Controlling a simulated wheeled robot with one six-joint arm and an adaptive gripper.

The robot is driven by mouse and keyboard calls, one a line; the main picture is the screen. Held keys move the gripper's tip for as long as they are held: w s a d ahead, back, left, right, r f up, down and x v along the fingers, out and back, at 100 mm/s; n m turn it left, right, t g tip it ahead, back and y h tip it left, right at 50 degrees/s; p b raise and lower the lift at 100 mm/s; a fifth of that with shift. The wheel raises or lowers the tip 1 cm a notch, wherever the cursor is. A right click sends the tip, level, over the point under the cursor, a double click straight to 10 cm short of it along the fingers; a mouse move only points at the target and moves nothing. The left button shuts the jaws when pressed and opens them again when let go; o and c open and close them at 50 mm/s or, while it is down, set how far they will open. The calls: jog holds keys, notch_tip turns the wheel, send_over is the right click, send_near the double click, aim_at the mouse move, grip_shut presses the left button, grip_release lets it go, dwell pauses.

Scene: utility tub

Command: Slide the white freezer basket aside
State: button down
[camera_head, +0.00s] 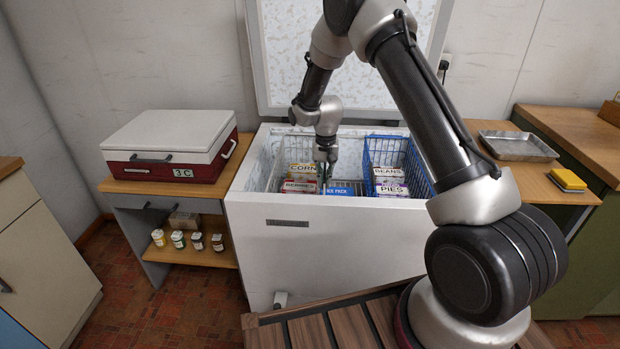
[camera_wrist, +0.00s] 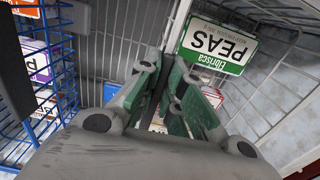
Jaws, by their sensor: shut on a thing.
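The white freezer basket (camera_head: 277,174) is in the left part of the open chest freezer, with food boxes in it. Its wire wall shows at the right of the wrist view (camera_wrist: 268,92), around a green and white PEAS box (camera_wrist: 215,47). My gripper (camera_head: 325,174) reaches down into the freezer at the basket's right side. In the wrist view its green-padded fingers (camera_wrist: 172,92) are closed on the basket's rim. The fingers hide the exact spot of contact.
A blue wire basket (camera_head: 392,142) with boxes fills the freezer's right side. A blue ice pack (camera_head: 338,193) lies low between the baskets. The freezer's front wall (camera_head: 310,240) and raised lid (camera_head: 350,50) bound the space. A red and white cooler (camera_head: 170,145) stands left.

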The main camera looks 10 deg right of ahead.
jog(key=s+d, duration=0.2)
jog(key=d, duration=0.6)
jog(key=shift+s+d, duration=0.15)
jog(key=shift+s, duration=0.15)
jog(key=c, duration=1.6)
grip_release()
jog(key=shift+o, duration=0.2)
notch_tip(320, 180, up, 12)
